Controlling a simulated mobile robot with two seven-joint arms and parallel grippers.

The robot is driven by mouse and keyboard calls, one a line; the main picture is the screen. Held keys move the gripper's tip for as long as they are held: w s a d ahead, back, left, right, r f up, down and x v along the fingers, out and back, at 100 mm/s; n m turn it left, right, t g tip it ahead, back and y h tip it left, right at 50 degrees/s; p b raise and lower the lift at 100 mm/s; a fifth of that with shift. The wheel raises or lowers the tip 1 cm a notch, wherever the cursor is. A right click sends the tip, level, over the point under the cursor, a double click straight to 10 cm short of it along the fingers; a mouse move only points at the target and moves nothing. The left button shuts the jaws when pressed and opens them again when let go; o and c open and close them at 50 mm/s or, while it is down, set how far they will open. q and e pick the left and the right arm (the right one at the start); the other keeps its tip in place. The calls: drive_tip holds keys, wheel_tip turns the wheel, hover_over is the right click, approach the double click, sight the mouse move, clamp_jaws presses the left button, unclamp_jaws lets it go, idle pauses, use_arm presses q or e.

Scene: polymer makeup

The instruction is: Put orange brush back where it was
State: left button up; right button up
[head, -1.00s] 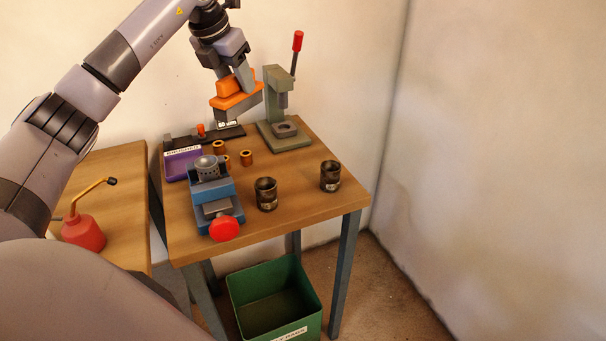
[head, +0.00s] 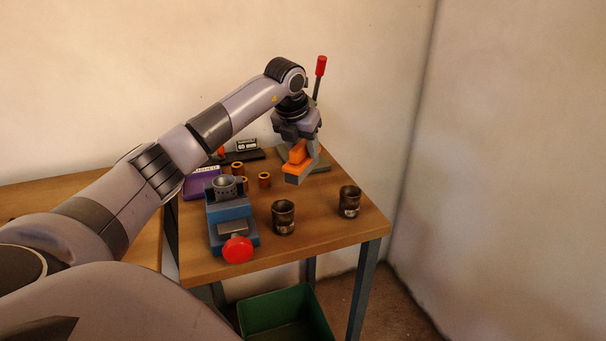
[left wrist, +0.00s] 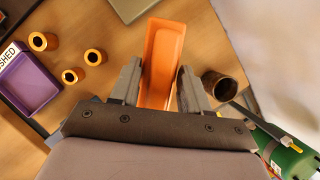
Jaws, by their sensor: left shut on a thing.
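The orange brush (head: 296,170) is held in my left gripper (head: 300,152), over the table in front of the grey lever press. In the left wrist view the brush (left wrist: 164,50) sits between the two fingers of the left gripper (left wrist: 160,88), with its long orange side toward the camera. From these views I cannot tell whether the brush touches the table. A black holder strip (head: 243,157) with a small white label lies at the back of the table, left of the gripper. My right gripper is not in view.
A press with a red lever (head: 320,66) stands behind the gripper. Two dark cups (head: 283,218) (head: 349,202), several brass rings (head: 264,180), a purple tray (head: 197,187) and a blue vise (head: 231,209) share the table (head: 310,234). A green bin (head: 285,312) stands below.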

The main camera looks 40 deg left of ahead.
sight(296, 148)
use_arm(q)
drive_tip(key=shift+f, duration=3.6)
drive_tip(key=shift+f, duration=0.1)
drive_tip(key=o, duration=1.1)
drive_tip(key=shift+r, duration=0.2)
drive_tip(key=v, duration=1.1)
drive_tip(key=shift+r, duration=0.1)
drive_tip(key=shift+s+r, duration=0.2)
drive_tip(key=shift+r, duration=0.1)
drive_tip(key=shift+d, duration=0.1)
